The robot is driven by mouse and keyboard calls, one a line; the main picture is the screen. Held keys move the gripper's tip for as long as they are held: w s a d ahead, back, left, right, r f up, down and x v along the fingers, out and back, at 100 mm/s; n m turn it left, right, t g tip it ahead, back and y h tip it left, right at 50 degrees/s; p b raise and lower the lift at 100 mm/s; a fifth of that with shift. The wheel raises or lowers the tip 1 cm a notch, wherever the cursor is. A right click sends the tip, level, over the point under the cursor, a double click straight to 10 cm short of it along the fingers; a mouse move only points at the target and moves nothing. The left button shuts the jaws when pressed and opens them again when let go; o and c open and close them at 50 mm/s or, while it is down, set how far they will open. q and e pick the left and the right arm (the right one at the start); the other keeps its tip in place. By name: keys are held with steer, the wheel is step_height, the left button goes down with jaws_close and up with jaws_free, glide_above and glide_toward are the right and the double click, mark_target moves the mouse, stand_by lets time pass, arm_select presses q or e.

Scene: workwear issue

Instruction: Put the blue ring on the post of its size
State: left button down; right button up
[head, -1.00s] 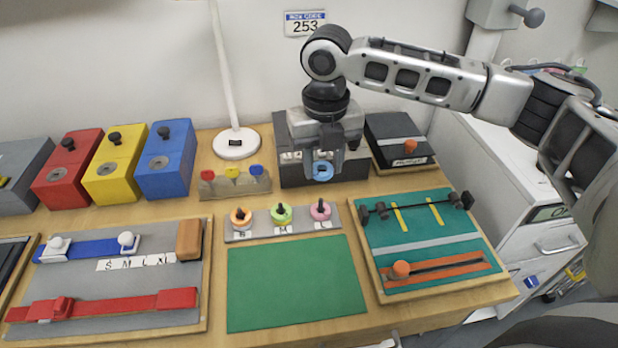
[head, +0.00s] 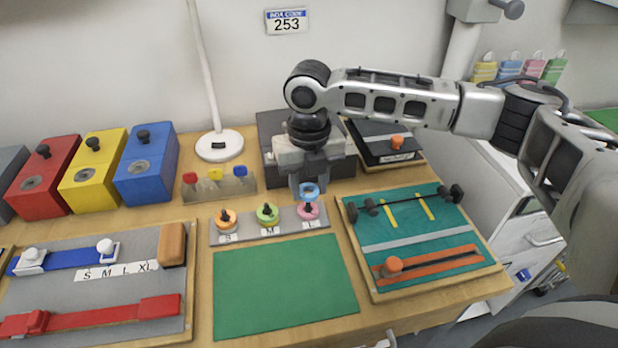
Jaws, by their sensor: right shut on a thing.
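The blue ring (head: 309,189) is held in my right gripper (head: 308,183), which is shut on it and points down. The ring hangs just above or behind the top of the post marked L; I cannot tell whether the post tip is inside it. The L post carries a pink ring (head: 308,213). The S post carries an orange ring (head: 226,220) and the M post a green ring (head: 267,215). All three posts stand on a grey strip (head: 247,231). My left gripper is not in view.
A green mat (head: 285,285) lies in front of the posts. A teal board with a rod and slider (head: 420,240) is at the right. Red, yellow and blue boxes (head: 146,172) stand at the back left. A dark box (head: 340,165) is behind my gripper.

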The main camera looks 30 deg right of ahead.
stand_by(0.5)
steer(key=shift+f+p, duration=0.15)
steer(key=shift+p, duration=1.15)
stand_by(1.0)
steer(key=shift+f, duration=0.75)
stand_by(0.9)
steer(key=o, duration=1.4)
steer(key=shift+r, duration=0.1)
step_height(320, 180, up, 7)
stand_by(0.3)
stand_by(0.4)
